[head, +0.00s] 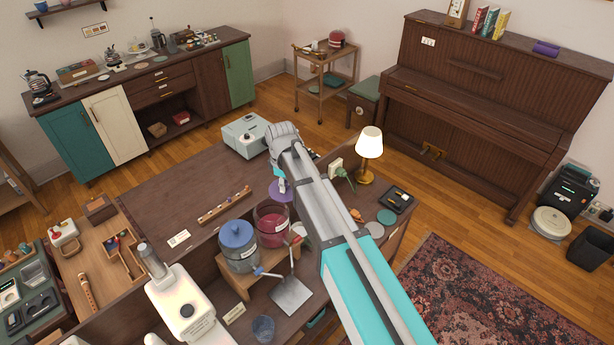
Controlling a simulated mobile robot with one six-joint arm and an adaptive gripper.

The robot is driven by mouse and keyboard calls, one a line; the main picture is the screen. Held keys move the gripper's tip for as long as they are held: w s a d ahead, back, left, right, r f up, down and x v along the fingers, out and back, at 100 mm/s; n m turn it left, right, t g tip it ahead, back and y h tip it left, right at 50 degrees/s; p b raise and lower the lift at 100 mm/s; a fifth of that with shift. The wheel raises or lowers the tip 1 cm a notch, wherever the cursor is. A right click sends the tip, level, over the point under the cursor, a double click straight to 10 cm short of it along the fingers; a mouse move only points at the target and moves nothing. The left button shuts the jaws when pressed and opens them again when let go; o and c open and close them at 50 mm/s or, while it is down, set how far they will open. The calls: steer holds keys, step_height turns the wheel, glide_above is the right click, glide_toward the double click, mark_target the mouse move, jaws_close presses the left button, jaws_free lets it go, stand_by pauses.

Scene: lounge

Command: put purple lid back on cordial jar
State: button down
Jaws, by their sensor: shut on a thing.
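The cordial jar (273,229) is a clear round jar with dark red liquid and a pale label. It stands at the right on a wooden stand, and no lid shows on its top. The purple lid (279,194) is a disc held above and behind the jar's rim in the picture. My gripper (280,178) is shut on the purple lid from above. My arm hides part of the gripper. The exact gap between lid and jar cannot be told from this view.
A second jar with a blue lid (237,235) stands left of the cordial jar. A metal drip tray (291,295) lies in front. A lit lamp (369,145) stands to the right. A wooden rack (224,205) lies behind the jars. Bare counter (165,200) is at left.

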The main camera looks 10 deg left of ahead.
steer(key=s+a+r+p, duration=0.1)
steer(key=s+a+r, duration=0.1)
steer(key=s+a, duration=0.1)
steer(key=shift+s+a+n, duration=0.4)
steer(key=shift+a, duration=0.2)
steer(key=shift+f, duration=0.2)
steer(key=shift+f+b, duration=2.7)
steer(key=shift+b, duration=0.05)
steer(key=shift+f+b, duration=0.85)
steer(key=shift+b, duration=0.05)
steer(key=shift+c, duration=2.1)
jaws_free()
steer(key=shift+r, duration=0.15)
steer(key=shift+r+p, duration=2.9)
steer(key=shift+p, duration=0.15)
